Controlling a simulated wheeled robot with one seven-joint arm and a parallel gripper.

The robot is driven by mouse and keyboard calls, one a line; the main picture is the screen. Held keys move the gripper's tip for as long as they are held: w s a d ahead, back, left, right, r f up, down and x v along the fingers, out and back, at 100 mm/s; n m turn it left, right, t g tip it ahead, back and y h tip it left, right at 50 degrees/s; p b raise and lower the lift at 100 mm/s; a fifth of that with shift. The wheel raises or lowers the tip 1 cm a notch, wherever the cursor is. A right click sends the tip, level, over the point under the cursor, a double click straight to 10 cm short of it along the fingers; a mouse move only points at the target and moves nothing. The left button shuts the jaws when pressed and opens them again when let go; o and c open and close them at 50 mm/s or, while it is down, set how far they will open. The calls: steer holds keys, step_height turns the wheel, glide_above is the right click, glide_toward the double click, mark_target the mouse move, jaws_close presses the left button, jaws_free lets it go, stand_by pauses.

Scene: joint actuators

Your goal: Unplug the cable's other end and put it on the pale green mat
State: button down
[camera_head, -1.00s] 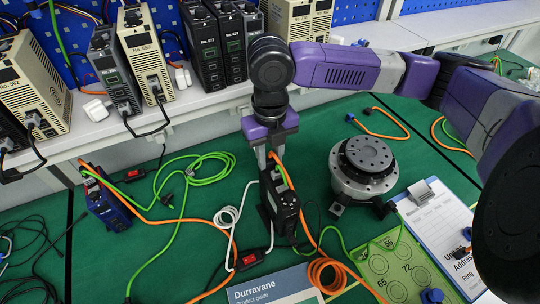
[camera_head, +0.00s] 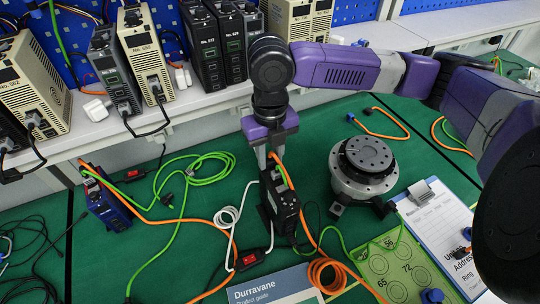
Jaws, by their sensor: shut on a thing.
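My gripper (camera_head: 268,160) points down at the top of a black device (camera_head: 284,212) standing on the green bench. Its fingers are shut on a cable plug at the device's top end. Fingers and device largely hide the plug, so I cannot tell how far it sits in its socket. An orange cable (camera_head: 308,236) and a green cable run from this top end down the device's right side. The orange cable leads to a coil (camera_head: 320,273) by the pale green mat (camera_head: 378,290). The mat carries numbered circles, and a blue connector (camera_head: 432,296) shows at its front edge.
A round metal flange unit (camera_head: 364,172) stands right of my gripper. A clipboard (camera_head: 436,226) lies right of the mat, a product guide (camera_head: 270,290) left of it. A blue device (camera_head: 106,204) and loose cables occupy the left. A shelf of drives (camera_head: 150,58) lines the back.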

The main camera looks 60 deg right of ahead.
mark_target(269, 160)
steer(key=shift+r, duration=0.1)
steer(key=shift+r+p, duration=1.4)
steer(key=shift+r, duration=0.3)
steer(key=shift+a, duration=0.1)
